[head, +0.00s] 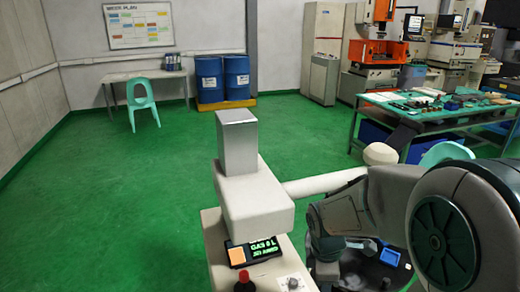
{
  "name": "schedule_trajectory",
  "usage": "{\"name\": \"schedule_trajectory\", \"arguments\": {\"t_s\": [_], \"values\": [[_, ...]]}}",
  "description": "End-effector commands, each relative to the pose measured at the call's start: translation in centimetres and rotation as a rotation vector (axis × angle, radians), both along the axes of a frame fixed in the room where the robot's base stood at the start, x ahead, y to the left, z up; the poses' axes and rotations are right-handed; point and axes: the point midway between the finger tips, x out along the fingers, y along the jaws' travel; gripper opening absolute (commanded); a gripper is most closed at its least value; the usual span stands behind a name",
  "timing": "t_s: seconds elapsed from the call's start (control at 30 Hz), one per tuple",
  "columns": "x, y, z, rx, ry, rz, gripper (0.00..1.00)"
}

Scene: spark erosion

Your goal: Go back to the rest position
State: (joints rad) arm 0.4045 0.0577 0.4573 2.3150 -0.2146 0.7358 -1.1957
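My grey arm (445,225) fills the lower right of the head view, with a large rounded joint bearing a dark green ribbed disc. The arm is bent and close to the camera. Dark grey parts low in the picture, left of that joint, may be my wrist or gripper. No fingertips can be made out there, so I cannot see their opening or whether they hold anything.
A pale machine head (252,205) with a metal block stands close in front, with a lit display (262,247) below. A cluttered green worktable (385,122) stands right. A green chair (142,103) and blue drums (209,80) stand behind. The green floor at left is clear.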

Motion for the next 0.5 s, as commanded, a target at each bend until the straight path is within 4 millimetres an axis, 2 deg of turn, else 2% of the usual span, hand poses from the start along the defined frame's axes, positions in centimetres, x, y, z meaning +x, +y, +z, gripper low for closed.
{"name": "schedule_trajectory", "arguments": {"t_s": [0.03, 0.2, 0.5], "values": [[-0.8, 0.0, 1.4, -0.009, -0.037, -0.102, 0.52], [-3.6, 0.1, 4.9, 0.020, -0.149, -0.483, 0.52], [-8.9, 0.7, 9.4, 0.220, -0.288, -1.099, 0.52]]}}
